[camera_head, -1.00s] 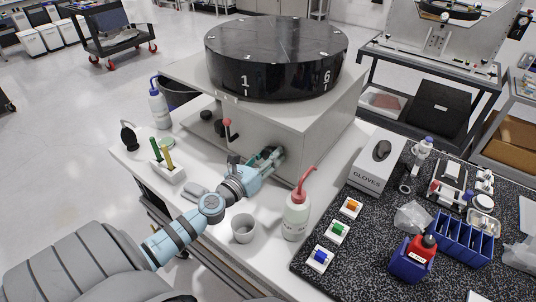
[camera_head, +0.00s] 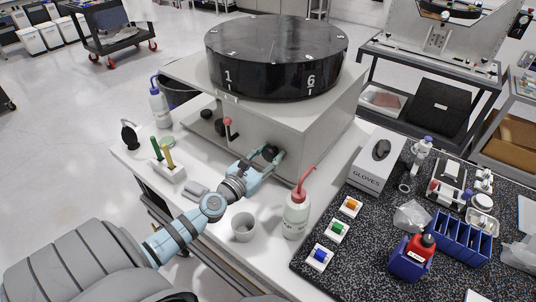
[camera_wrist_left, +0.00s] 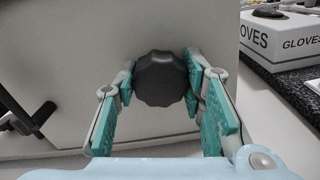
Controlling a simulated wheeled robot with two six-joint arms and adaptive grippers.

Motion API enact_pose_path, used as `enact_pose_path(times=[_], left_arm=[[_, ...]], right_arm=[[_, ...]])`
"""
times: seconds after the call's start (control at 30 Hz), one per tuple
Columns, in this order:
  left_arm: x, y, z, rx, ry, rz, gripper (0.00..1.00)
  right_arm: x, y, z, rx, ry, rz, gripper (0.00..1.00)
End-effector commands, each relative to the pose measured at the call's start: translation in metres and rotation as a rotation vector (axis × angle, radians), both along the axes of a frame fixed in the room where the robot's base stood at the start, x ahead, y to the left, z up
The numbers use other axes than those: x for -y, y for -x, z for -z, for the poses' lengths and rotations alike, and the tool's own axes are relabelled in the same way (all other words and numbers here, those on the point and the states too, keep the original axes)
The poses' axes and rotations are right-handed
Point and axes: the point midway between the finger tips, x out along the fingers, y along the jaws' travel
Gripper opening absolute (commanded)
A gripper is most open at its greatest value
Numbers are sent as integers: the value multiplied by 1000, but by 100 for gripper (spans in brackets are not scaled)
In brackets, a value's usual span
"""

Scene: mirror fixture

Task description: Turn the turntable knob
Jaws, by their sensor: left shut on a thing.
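The turntable (camera_head: 274,60) is a black drum on a grey box housing (camera_head: 310,125), with white numbers 1 and 6 facing me. The dark, scalloped knob (camera_head: 270,152) is on the housing's front face. It fills the middle of the left wrist view (camera_wrist_left: 161,80). My left gripper (camera_head: 266,158) reaches it from the front left, with one teal-padded finger on each side. It is shut on the knob. In the left wrist view the pads (camera_wrist_left: 162,72) flank the knob's sides. My right gripper is not in view.
A red-topped wash bottle (camera_head: 297,213) and a grey cup (camera_head: 243,227) stand close to my left arm. A red-tipped lever (camera_head: 228,122) is left of the knob. A glove box (camera_head: 375,165) and a dark mat (camera_head: 375,225) with several items lie to the right.

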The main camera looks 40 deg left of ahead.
Motion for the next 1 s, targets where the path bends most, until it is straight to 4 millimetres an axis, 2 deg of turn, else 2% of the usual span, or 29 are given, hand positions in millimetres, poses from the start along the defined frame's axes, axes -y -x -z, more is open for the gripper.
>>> enact_pose_path(times=[0.23,0.27,0.4,0.67,0.77,0.87,1.0], left_arm=[[0,0,-1,1,0,-1,9],[0,0,-1,1,0,-1,38],[0,0,0,1,0,-1,57],[0,0,0,0,0,-1,57],[0,7,1,-2,-3,-1,57],[0,26,1,-4,-4,1,57],[2,66,1,-6,-3,4,57]], right_arm=[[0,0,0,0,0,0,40],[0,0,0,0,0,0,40],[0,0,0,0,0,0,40],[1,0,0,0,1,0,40],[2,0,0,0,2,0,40],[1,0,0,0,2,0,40],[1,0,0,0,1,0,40]])
